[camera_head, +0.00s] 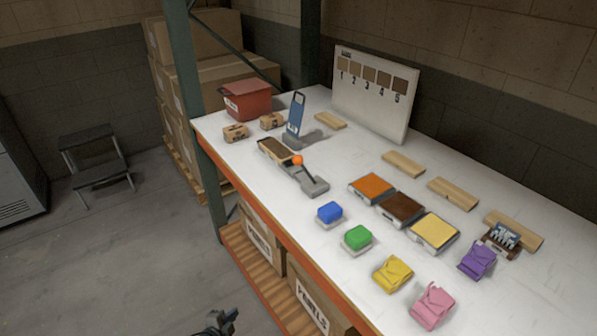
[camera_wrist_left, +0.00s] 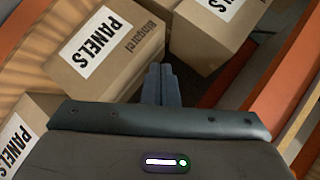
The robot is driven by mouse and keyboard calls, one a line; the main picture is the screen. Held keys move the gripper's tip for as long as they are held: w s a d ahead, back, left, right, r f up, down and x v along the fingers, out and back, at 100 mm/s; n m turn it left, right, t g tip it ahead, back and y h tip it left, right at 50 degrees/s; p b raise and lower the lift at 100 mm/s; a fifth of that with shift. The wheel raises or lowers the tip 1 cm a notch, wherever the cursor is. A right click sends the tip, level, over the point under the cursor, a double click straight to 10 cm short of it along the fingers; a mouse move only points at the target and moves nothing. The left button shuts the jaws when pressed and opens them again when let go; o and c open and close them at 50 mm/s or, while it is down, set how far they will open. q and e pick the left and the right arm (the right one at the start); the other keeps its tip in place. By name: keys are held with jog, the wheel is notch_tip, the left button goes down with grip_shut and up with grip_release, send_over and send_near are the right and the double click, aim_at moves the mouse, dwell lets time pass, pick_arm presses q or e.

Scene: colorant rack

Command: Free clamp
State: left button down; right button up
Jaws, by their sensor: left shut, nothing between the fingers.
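A grey clamp (camera_head: 313,184) with an orange ball-tipped lever (camera_head: 297,160) lies on the white table, left of centre in the head view. A framed brown panel (camera_head: 275,150) sits at its far left end; I cannot tell whether the clamp grips it. My left gripper (camera_head: 222,318) is low at the bottom of the head view, in front of the table and below its top, well apart from the clamp. In the left wrist view its fingers (camera_wrist_left: 161,84) are together with nothing between them. My right gripper is in neither view.
The table (camera_head: 240,150) holds blue (camera_head: 330,212), green (camera_head: 357,238), yellow (camera_head: 393,272), pink (camera_head: 432,304) and purple (camera_head: 477,260) items near the clamp. A red bin (camera_head: 247,100) and numbered board (camera_head: 372,95) stand behind. Boxes marked PANELS (camera_wrist_left: 112,40) fill the lower shelf near my left gripper.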

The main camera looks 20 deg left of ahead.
aim_at(306, 170)
pick_arm(q)
jog(key=w+d+r+m+t+h, duration=0.1)
jog(key=w+r+m+h, duration=0.1)
jog(key=w+r+m, duration=0.35)
jog(key=w+d+r+m+t+h, duration=0.1)
jog(key=w+d+r+m+h, duration=0.15)
jog(key=r, duration=0.65)
jog(key=w+d+r+m+h, duration=0.1)
jog(key=w+r+m, duration=0.35)
jog(key=r, duration=0.35)
notch_tip(306, 170, up, 20)
jog(key=w+d+m+g+h, duration=0.1)
jog(key=d+m, duration=0.1)
jog(key=m, duration=1.2)
jog(key=shift+w+d+g, duration=0.15)
jog(key=shift+d+g, duration=0.1)
jog(key=shift+g, duration=0.05)
jog(key=shift+w+f+m, duration=0.1)
jog(key=shift+f+m, duration=0.05)
jog(key=shift+m, duration=0.1)
